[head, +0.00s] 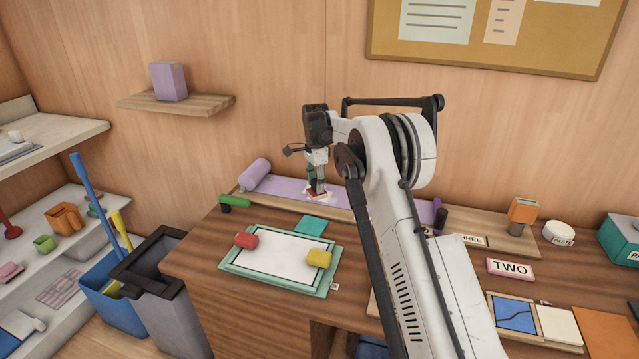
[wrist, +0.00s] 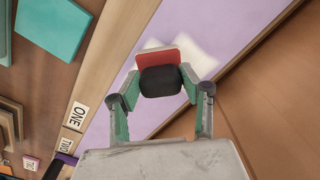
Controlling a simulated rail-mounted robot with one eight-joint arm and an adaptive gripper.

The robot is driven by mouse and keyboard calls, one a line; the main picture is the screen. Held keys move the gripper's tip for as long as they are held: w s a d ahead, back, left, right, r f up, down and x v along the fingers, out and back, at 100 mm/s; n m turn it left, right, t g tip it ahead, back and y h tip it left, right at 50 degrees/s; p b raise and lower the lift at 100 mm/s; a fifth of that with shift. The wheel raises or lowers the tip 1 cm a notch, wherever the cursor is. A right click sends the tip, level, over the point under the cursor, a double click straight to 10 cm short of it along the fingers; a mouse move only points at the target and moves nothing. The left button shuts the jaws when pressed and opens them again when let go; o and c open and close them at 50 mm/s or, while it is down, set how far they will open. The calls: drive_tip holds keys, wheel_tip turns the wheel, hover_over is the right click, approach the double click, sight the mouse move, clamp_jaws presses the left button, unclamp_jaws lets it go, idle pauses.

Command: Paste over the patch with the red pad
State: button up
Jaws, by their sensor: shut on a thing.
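My gripper (head: 315,181) is shut on the dark handle of the red pad (head: 316,193) over the purple sheet at the back of the table. In the wrist view the red pad (wrist: 156,60) shows beyond its black handle, between the green fingers of my gripper (wrist: 161,80). A whitish patch (wrist: 202,60) lies on the purple sheet (wrist: 225,30) under and beside the pad. In the head view a little of the patch (head: 327,198) shows around the pad. I cannot tell whether the pad touches the sheet.
A green-framed white board (head: 280,262) with a red block (head: 246,240) and a yellow block (head: 318,258) lies in front. A paste pot (head: 558,233) and an orange-topped thing (head: 522,210) stand at right. A purple roll (head: 255,174) lies at the sheet's left end.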

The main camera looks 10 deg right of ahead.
drive_tip(key=shift+s+a+f, duration=0.1)
drive_tip(key=shift+a, duration=0.5)
drive_tip(key=shift+d, duration=0.15)
drive_tip(key=shift+w+d, duration=0.25)
drive_tip(key=shift+d, duration=0.55)
drive_tip(key=shift+w+d, duration=0.2)
drive_tip(key=shift+d, duration=0.55)
drive_tip(key=shift+w+d, duration=0.2)
drive_tip(key=shift+d, duration=0.65)
drive_tip(key=shift+w+d, duration=0.15)
drive_tip(key=shift+d, duration=0.65)
drive_tip(key=shift+w+d+p, duration=0.2)
drive_tip(key=shift+d+p, duration=0.05)
drive_tip(key=shift+d, duration=0.6)
drive_tip(key=shift+w+d+p, duration=0.15)
drive_tip(key=shift+d+p, duration=0.1)
drive_tip(key=shift+d, duration=0.55)
drive_tip(key=shift+d, duration=0.1)
